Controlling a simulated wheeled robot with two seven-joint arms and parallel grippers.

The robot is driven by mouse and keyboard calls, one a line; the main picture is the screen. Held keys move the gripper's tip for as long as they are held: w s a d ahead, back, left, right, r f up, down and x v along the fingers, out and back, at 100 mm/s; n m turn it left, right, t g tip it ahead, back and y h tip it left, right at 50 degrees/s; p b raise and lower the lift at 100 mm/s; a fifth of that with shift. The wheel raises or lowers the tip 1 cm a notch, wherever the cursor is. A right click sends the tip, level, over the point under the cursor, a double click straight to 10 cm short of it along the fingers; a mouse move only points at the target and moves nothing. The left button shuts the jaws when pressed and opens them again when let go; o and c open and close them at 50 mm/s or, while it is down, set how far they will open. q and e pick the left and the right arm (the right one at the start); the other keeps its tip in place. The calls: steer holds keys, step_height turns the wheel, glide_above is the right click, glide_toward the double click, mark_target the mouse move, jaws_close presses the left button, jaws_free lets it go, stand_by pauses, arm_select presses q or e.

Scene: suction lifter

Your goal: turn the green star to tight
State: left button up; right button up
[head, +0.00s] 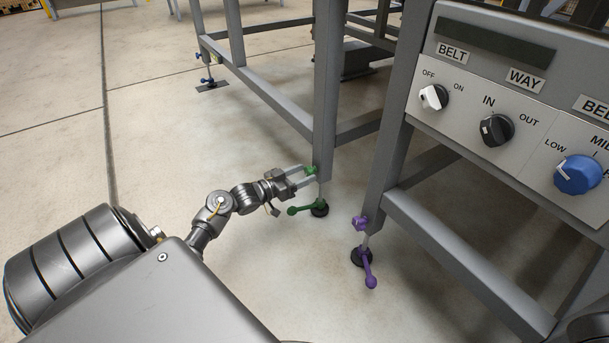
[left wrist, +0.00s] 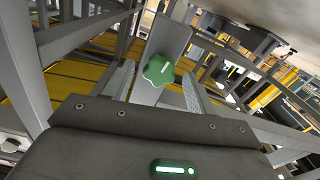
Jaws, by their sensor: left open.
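The green star (head: 311,170) is a small knob low on a grey frame leg (head: 326,95), above a green lever (head: 300,209) and a dark round foot. In the left wrist view, the green star (left wrist: 157,70) faces the camera with a pale line on it, in front of a grey leg face. My left gripper (head: 304,176) is open, its fingers reaching to the star from the left. In the left wrist view, the fingers (left wrist: 157,86) stand apart on either side of the star. I cannot tell whether they touch it. My right gripper is not in view.
A purple star (head: 359,222) and a purple lever (head: 369,270) are on the nearer leg to the right. A control panel (head: 460,125) with knobs is at upper right. Open floor (head: 150,140) lies left.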

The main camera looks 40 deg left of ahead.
arm_select(q)
steer(key=shift+w+d, duration=0.2)
steer(key=shift+w, duration=0.4)
steer(key=c, duration=1)
